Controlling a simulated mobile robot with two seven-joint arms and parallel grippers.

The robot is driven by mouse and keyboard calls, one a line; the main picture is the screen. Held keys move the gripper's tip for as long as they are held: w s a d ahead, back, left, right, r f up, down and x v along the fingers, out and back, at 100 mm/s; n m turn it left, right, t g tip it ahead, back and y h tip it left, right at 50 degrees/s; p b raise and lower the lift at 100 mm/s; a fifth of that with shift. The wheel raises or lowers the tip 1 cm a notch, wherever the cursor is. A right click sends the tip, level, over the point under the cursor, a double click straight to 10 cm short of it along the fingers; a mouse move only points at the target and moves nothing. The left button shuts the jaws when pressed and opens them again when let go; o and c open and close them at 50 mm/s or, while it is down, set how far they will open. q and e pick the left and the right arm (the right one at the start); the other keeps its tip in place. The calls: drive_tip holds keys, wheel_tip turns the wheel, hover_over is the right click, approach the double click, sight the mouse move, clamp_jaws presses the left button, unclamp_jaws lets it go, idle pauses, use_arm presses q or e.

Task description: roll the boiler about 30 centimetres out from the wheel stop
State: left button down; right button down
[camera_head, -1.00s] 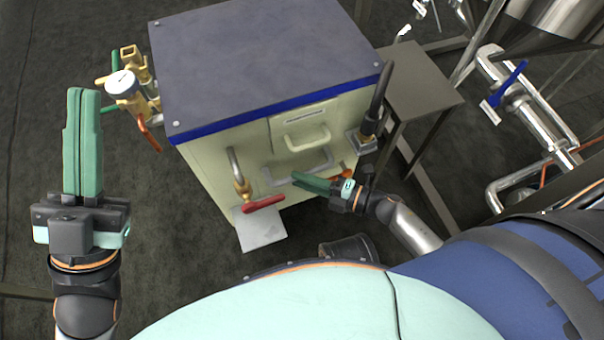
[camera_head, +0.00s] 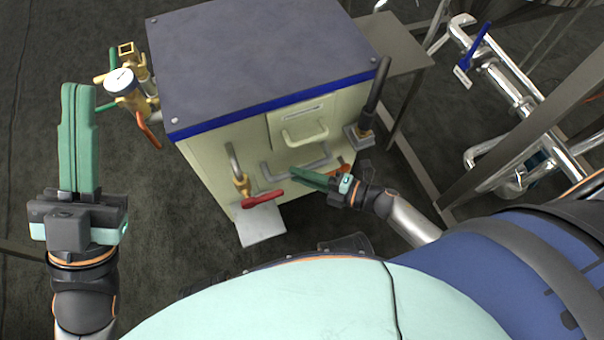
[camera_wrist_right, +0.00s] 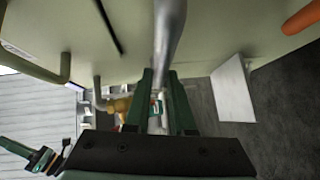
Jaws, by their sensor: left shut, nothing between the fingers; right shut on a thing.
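The boiler (camera_head: 258,65) is a cream cabinet with a dark grey top and a blue edge band, upright on the floor. A grey bar handle (camera_head: 272,174) crosses its front below a smaller cream handle (camera_head: 305,138). My right gripper (camera_head: 297,174) is shut on the bar handle. In the right wrist view the bar (camera_wrist_right: 168,38) runs between the fingers of my right gripper (camera_wrist_right: 158,78). My left gripper (camera_head: 77,92) is shut and empty, raised left of the boiler and apart from it. I cannot make out the wheel stop; the floor behind the boiler is hidden.
A gauge (camera_head: 121,81) with brass fittings sticks out at the boiler's left. A red-handled valve (camera_head: 263,200) and a pale plate (camera_head: 261,225) are low at its front. A metal side table (camera_head: 398,42) and steel pipes (camera_head: 512,90) stand right. Floor at left is clear.

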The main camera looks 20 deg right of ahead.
drive_tip(key=shift+s+a+f, duration=0.2)
drive_tip(key=shift+s+f, duration=0.15)
drive_tip(key=shift+f, duration=0.1)
drive_tip(key=c, duration=1)
unclamp_jaws()
drive_tip(key=shift+o, duration=1.2)
drive_tip(key=shift+w+r, duration=0.1)
drive_tip(key=shift+r, duration=0.1)
drive_tip(key=p+v, duration=0.3)
drive_tip(key=v, duration=0.9)
drive_tip(key=shift+d, duration=0.3)
